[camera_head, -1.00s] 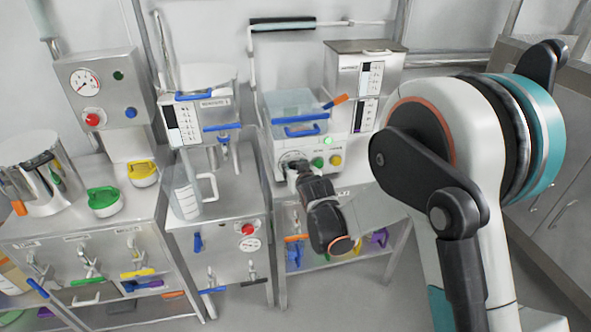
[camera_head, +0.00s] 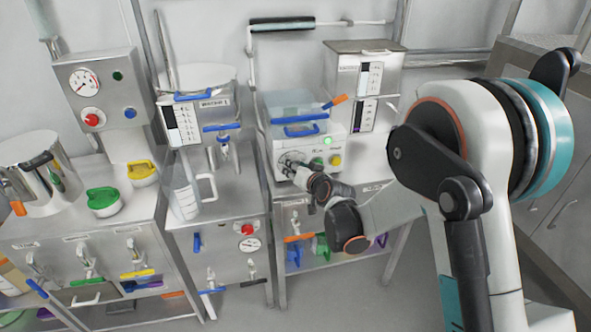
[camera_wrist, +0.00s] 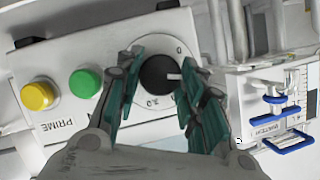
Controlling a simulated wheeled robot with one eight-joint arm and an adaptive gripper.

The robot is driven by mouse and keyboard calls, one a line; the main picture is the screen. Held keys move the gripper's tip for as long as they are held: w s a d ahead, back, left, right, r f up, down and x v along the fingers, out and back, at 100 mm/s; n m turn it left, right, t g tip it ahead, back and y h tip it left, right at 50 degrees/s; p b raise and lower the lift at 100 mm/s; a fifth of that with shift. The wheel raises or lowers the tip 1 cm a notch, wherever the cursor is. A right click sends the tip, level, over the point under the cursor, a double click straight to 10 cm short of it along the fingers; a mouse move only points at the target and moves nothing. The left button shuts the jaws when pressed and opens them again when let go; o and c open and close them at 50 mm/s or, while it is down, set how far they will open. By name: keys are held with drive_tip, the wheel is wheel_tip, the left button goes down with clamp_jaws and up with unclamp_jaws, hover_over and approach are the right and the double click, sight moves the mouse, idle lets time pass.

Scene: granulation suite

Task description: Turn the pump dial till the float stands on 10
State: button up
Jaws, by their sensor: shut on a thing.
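The pump (camera_head: 310,146) is a white box on the middle-right stand, with a green lamp and a yellow button on its front. Its black round dial (camera_wrist: 158,74) has a white pointer mark, which points to the right in the wrist view. My gripper (camera_wrist: 160,68) is shut on the dial, with a teal-padded finger on either side. In the head view my gripper (camera_head: 291,162) covers most of the dial. Two upright scale windows, an upper one (camera_head: 371,76) and a lower one (camera_head: 365,115), are on the steel housing at right. A float cannot be made out in them.
In the wrist view a green button (camera_wrist: 85,82) and a yellow button (camera_wrist: 38,94) sit left of the dial, near my fingers. A clear blue-handled tub (camera_head: 295,106) stands on the pump. A jug (camera_head: 186,195) stands on the bench to the left.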

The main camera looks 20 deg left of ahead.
drive_tip(key=shift+m+y, duration=0.4)
drive_tip(key=shift+m, duration=0.3)
drive_tip(key=o, duration=1.1)
drive_tip(key=shift+c, duration=0.2)
drive_tip(key=shift+d, duration=0.1)
drive_tip(key=v, duration=1.2)
drive_tip(key=shift+w, duration=0.15)
